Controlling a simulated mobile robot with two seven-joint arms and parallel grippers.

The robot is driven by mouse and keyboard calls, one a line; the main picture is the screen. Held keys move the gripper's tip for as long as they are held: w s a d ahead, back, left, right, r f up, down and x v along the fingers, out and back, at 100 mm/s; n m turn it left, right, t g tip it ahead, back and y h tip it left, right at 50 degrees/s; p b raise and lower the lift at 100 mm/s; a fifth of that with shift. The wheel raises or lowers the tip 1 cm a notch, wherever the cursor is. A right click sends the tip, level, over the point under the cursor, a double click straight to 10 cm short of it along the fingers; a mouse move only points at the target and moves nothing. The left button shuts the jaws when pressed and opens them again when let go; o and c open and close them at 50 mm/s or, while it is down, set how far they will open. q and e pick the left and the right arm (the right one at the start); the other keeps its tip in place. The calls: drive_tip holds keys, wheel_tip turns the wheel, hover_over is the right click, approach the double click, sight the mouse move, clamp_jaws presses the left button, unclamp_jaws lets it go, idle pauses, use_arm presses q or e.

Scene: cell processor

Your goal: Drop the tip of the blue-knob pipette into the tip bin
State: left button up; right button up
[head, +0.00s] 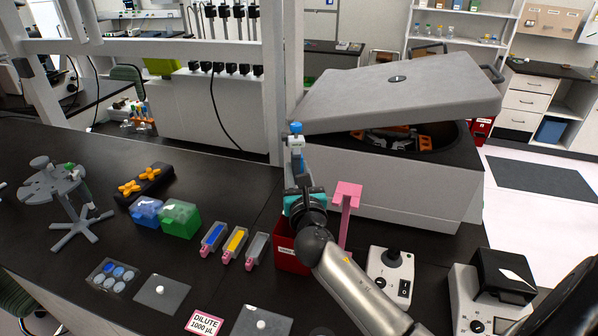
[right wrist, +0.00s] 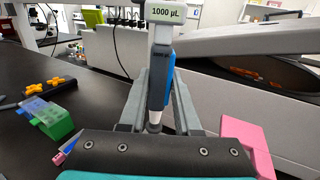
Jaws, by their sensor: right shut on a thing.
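The blue-knob pipette (head: 296,141) stands upright in my right gripper (head: 298,176), which is shut on its body. In the right wrist view the pipette (right wrist: 160,70) sits between the two grey fingers, with a "1000 µL" display near its upper part. Its lower end is hidden behind the gripper, so I cannot tell whether a tip is on it. A red box with a white label, seemingly the tip bin (head: 288,258), stands on the bench below the gripper, partly covered by my right arm. My left gripper is not in view.
A pink stand (head: 347,196) rises close right of the gripper. Behind is a large centrifuge (head: 400,185) with its lid raised. Tip boxes (head: 180,217), coloured racks (head: 235,243) and a grey pipette carousel (head: 60,190) stand left. A joystick device (head: 390,272) is at right.

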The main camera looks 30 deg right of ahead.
drive_tip(key=f, duration=0.5)
drive_tip(key=shift+w+a, duration=0.1)
drive_tip(key=shift+a, duration=0.1)
use_arm(q)
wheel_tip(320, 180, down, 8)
drive_tip(key=b, duration=0.7)
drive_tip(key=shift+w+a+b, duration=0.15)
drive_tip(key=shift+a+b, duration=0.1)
drive_tip(key=shift+b, duration=0.15)
use_arm(e)
wheel_tip(320, 180, down, 7)
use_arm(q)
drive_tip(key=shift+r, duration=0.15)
use_arm(e)
drive_tip(key=shift+d+r, duration=0.15)
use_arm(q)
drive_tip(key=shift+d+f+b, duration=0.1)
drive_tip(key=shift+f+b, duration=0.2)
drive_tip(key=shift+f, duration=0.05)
use_arm(e)
drive_tip(key=w+d, duration=0.1)
drive_tip(key=d, duration=0.1)
drive_tip(key=w+d, duration=0.1)
drive_tip(key=w, duration=0.1)
drive_tip(key=shift+w+d, duration=0.2)
drive_tip(key=shift+d, duration=0.2)
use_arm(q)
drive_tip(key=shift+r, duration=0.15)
use_arm(e)
drive_tip(key=shift+r, duration=0.1)
